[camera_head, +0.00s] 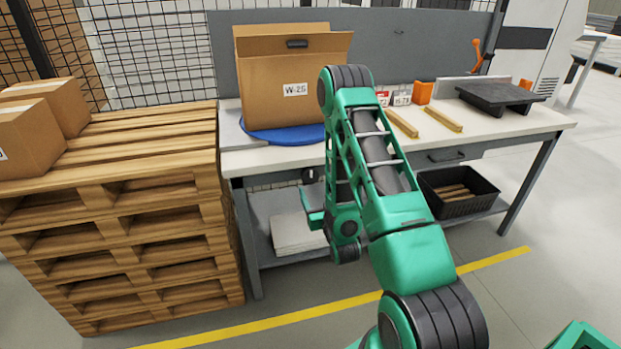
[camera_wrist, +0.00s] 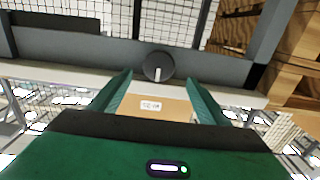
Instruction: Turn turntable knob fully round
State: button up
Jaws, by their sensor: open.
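The turntable is a blue disc (camera_head: 285,134) on the workbench in the head view, with a cardboard box (camera_head: 264,90) labelled W-25 standing on it. The knob (camera_wrist: 158,67) is round and dark with a pale mark at its lower part in the wrist view, on the grey front rail of the bench. The box also shows in the wrist view (camera_wrist: 174,107), its label upside down. My gripper (camera_wrist: 160,77) is open, its two green fingers apart and the knob seen between their tips. Contact cannot be told. My arm hides part of the gripper in the head view.
Stacked wooden pallets (camera_head: 120,215) with cartons stand close on the left. A black crate (camera_head: 456,194) sits on the lower shelf to the right.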

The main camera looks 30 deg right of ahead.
aim_at(311, 178)
jog(key=x, duration=1)
jog(key=shift+s+d+f, duration=0.1)
